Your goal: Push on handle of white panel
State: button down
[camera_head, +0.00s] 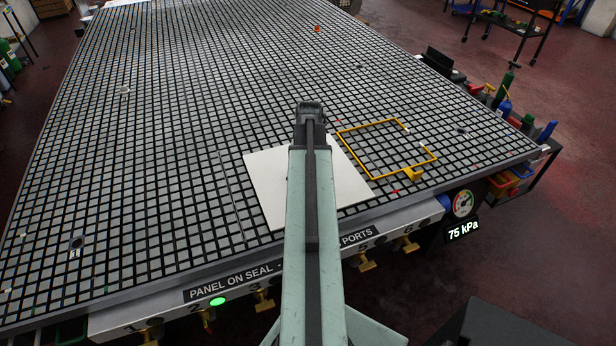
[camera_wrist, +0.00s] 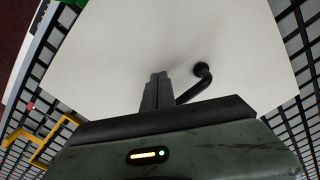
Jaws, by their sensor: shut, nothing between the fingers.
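The white panel (camera_head: 265,185) lies flat on the grid table near its front edge, partly hidden under my arm. It fills much of the wrist view (camera_wrist: 150,40). A dark curved handle (camera_wrist: 203,75) rises from the panel, just right of my gripper. Its lower end is hidden behind my wrist. My gripper (camera_wrist: 157,80) is shut with nothing in it, its fingers over the panel and beside the handle. I cannot tell whether they touch the handle. In the head view my gripper's fingers are hidden behind my arm's end.
A yellow frame outline (camera_head: 385,123) lies on the grid table (camera_head: 150,150) right of the panel. A gauge (camera_head: 463,203) at the front right has a 75 kPa sign. Brass valves (camera_head: 365,262) line the front edge, with a lit green light (camera_head: 217,301). The grid left of the panel is mostly clear.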

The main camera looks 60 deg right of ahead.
jog(key=shift+s+a, duration=0.45)
jog(key=shift+s, duration=0.15)
notch_tip(320, 180, up, 8)
jog(key=p, duration=0.8)
jog(key=w+a+n, duration=0.5)
jog(key=w+a, duration=1.3)
jog(key=a, duration=0.1)
jog(key=w+a+n, duration=0.2)
jog(key=a+n, duration=0.2)
jog(key=a, duration=1.1)
jog(key=w+a+n, duration=0.2)
jog(key=a+n, duration=0.2)
jog(key=a, duration=1.1)
jog(key=shift+w+a, duration=0.2)
